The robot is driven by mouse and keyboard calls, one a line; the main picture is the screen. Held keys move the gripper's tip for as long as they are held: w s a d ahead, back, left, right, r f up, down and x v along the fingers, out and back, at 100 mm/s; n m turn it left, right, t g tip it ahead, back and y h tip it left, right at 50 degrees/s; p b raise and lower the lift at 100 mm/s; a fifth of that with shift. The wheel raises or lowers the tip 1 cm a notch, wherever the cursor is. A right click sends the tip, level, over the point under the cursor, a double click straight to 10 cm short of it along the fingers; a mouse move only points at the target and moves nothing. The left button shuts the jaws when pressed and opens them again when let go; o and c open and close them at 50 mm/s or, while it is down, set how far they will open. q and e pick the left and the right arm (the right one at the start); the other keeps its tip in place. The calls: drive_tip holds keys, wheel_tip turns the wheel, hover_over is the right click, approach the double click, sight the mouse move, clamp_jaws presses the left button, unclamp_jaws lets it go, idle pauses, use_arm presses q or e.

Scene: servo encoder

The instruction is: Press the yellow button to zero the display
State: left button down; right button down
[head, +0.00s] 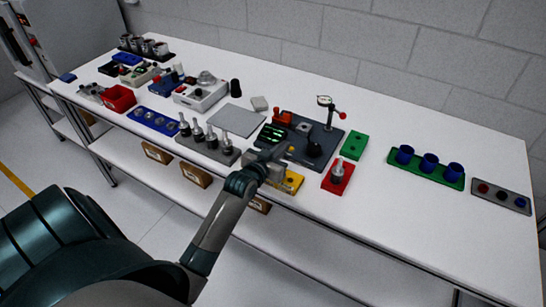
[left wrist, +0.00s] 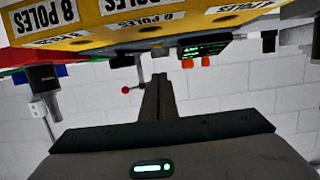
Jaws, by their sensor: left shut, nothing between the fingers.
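The display (head: 272,134), a dark panel with lit green digits, stands at the left of a dark grey base plate (head: 328,134). It also shows in the left wrist view (left wrist: 203,49), beyond the yellow block. A small yellow spot (head: 291,149) beside my gripper's tip may be the yellow button; I cannot tell for sure. My left gripper (head: 277,153) is shut and empty, just in front of the display, over the plate's near edge. Its closed fingers show in the left wrist view (left wrist: 158,92). I cannot tell whether the tip touches anything. My right gripper is not in view.
A yellow block (head: 292,183) labelled "8 POLES" lies close by my gripper. A red block (head: 338,178) and a green block (head: 354,145) stand to the right. A dial indicator stand (head: 327,110) rises behind. Tool holders (head: 208,145) stand left.

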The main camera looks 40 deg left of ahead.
use_arm(q)
drive_tip(key=b+v, duration=0.1)
drive_tip(key=v, duration=0.4)
drive_tip(key=shift+s+r, duration=0.2)
drive_tip(key=shift+s, duration=0.35)
drive_tip(key=shift+s, duration=0.1)
idle(0.4)
